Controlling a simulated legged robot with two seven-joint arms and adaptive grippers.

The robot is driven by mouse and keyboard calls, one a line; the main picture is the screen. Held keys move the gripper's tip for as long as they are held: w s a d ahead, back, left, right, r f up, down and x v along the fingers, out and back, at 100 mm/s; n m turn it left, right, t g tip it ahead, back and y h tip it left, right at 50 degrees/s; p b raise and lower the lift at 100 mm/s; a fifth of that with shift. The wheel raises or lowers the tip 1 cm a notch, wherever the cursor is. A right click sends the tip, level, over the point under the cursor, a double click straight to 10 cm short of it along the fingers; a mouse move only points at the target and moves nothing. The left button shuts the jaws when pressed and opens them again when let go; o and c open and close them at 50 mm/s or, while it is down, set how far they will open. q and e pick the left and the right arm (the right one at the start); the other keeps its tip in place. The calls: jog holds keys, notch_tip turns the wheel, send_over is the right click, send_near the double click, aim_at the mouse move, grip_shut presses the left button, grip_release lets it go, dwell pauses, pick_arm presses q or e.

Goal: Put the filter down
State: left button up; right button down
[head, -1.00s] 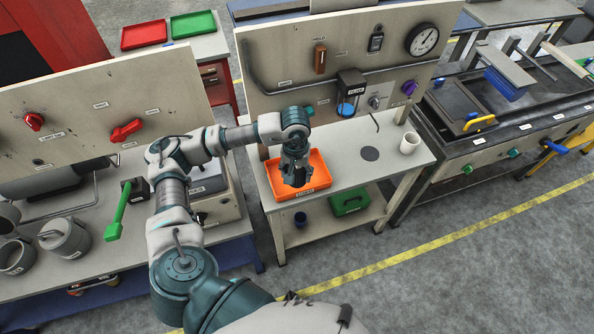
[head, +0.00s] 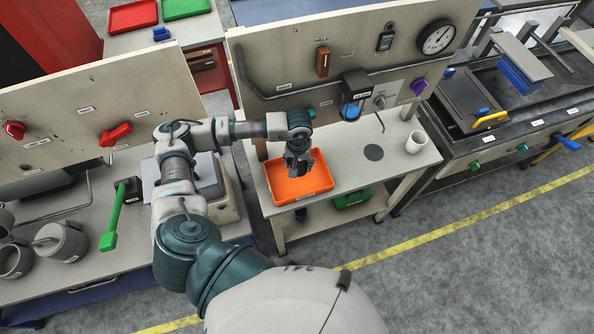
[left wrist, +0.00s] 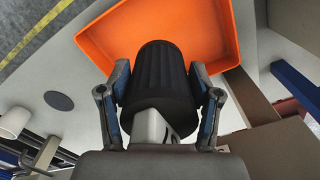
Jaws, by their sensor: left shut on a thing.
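My left gripper (head: 298,168) is over the orange tray (head: 290,194) on the middle bench, near the tray's back half. In the left wrist view the gripper (left wrist: 160,100) is shut on a black, ribbed, rounded part (left wrist: 160,70), apparently the filter's handle. A light grey piece shows below it between the fingers. The orange tray (left wrist: 218,28) lies behind the held part in that view. I cannot tell whether the held part touches the tray. In the head view the gripper hides most of what it holds. My right gripper is not in view.
A white cup (head: 415,143) and a dark round disc (head: 374,152) are on the bench right of the tray.

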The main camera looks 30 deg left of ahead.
aim_at(299, 168)
pick_arm(q)
notch_tip(299, 168, down, 3)
jog(key=shift+w+d+f, duration=0.1)
jog(key=shift+w, duration=0.05)
jog(key=shift+w+f, duration=0.1)
jog(key=shift+f, duration=0.5)
jog(key=f, duration=0.1)
jog(key=a+f+p, duration=0.1)
jog(key=f, duration=0.1)
jog(key=shift+a+f, duration=0.1)
jog(key=shift+f, duration=0.1)
jog(key=o, duration=1.2)
jog(key=shift+d, duration=0.2)
jog(key=shift+o, duration=0.6)
jog(key=shift+d, duration=0.25)
jog(key=shift+r, duration=0.25)
jog(key=r+b, duration=0.1)
jog(key=r, duration=0.4)
jog(key=r+b, duration=0.1)
jog(key=r, duration=0.4)
jog(key=shift+a+r, duration=0.2)
jog(key=shift+r, duration=0.55)
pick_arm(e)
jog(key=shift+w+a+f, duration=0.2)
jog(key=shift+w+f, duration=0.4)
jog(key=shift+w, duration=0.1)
